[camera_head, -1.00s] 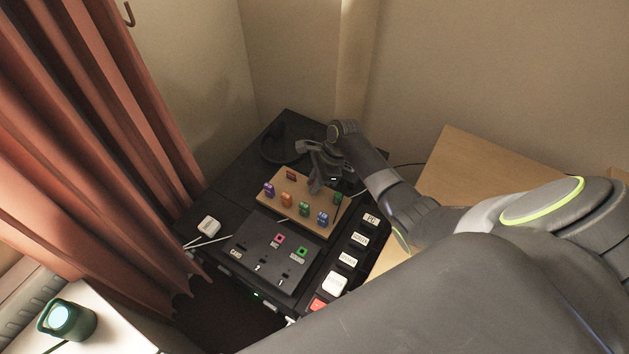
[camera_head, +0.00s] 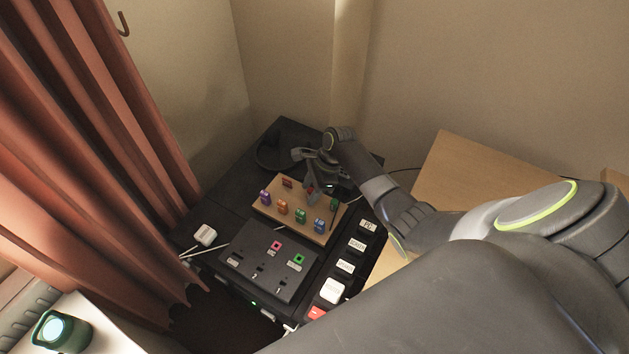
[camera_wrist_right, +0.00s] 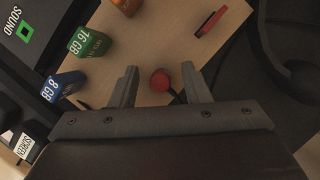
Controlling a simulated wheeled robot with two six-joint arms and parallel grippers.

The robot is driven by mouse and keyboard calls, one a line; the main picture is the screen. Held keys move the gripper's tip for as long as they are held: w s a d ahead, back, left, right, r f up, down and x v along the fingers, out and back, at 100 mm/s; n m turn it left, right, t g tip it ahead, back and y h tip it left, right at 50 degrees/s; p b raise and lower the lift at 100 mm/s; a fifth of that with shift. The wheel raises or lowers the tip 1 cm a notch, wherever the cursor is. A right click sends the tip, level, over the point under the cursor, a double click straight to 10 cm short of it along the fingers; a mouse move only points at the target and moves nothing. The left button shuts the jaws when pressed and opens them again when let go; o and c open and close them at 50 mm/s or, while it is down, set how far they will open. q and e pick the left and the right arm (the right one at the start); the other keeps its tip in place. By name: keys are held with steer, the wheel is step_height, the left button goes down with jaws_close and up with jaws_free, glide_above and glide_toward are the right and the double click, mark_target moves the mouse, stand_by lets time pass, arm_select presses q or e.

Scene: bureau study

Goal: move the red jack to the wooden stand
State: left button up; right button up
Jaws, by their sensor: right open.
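The wooden stand (camera_head: 267,211) is a light board on the black desk unit, holding several coloured sticks. My right gripper (camera_head: 318,194) is over its back right part. In the right wrist view, my right gripper (camera_wrist_right: 158,88) is open, and a round red top with a dark stem, apparently the red jack (camera_wrist_right: 160,82), shows between its fingers, over or on the stand (camera_wrist_right: 150,62). I cannot tell whether the fingers touch it. The arm hides the jack in the head view. My left gripper is not in view.
A flat red stick (camera_wrist_right: 210,22), a green stick (camera_wrist_right: 90,42) and a blue stick (camera_wrist_right: 62,86) are near the gripper. A black panel (camera_head: 262,275) with pink and green sockets is in front of the stand. A curtain (camera_head: 100,150) hangs at left.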

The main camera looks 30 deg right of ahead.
steer(key=p+v, duration=0.1)
steer(key=v, duration=1.6)
steer(key=shift+d, duration=0.2)
steer(key=shift+s, duration=0.15)
